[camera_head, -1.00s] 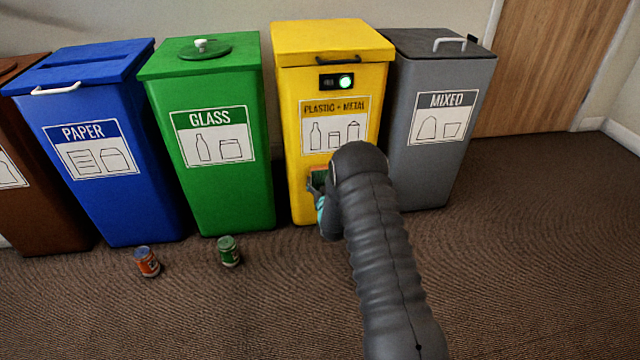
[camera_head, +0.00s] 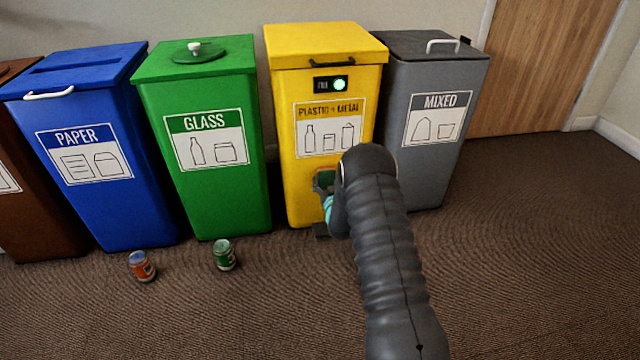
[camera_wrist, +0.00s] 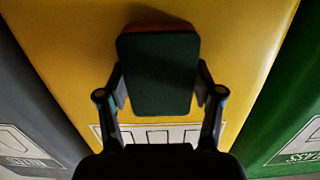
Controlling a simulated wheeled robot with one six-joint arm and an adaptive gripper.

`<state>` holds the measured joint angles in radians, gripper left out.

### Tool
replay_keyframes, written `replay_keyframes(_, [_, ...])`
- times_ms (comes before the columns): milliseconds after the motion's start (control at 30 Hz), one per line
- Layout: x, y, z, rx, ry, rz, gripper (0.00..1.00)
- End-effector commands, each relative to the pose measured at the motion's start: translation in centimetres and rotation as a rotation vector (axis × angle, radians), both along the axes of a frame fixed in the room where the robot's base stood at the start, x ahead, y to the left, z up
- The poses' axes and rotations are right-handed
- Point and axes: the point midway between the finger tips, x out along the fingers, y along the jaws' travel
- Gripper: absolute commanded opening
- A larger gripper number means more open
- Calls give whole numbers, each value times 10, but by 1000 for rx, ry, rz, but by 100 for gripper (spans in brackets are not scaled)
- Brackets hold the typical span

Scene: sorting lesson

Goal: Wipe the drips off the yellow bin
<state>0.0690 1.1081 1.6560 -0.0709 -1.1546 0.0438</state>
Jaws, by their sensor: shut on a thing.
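The yellow bin (camera_head: 300,188) stands between the green and grey bins, with a "Plastic + Metal" label and a lit green light on its front. My gripper (camera_wrist: 160,88) is shut on a sponge (camera_wrist: 158,58) with a dark green face and an orange layer. In the head view the sponge (camera_head: 326,178) is at the lower front of the yellow bin, below the label, partly hidden by my arm. The wrist view shows it against or very close to the yellow front; I cannot tell if it touches. I make out no drips; some of the front is hidden.
The green glass bin (camera_head: 215,195) and blue paper bin (camera_head: 110,215) stand to the left, the grey mixed bin (camera_head: 425,165) to the right. An orange can (camera_head: 141,267) and a green can (camera_head: 224,255) stand on the floor. The carpet at right is clear.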

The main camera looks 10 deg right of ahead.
Motion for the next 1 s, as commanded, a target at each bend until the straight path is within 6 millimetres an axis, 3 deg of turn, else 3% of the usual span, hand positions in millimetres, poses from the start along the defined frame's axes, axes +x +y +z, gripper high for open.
replay_keyframes(167, [3, -2, 0, 0, 0, 1, 38])
replay_keyframes(267, [3, -1, 0, 0, -1, 1, 34])
replay_keyframes(700, [2, 33, 1, -1, -1, 7, 33])
replay_keyframes(1000, [1, 37, 0, -1, -1, -1, 33])
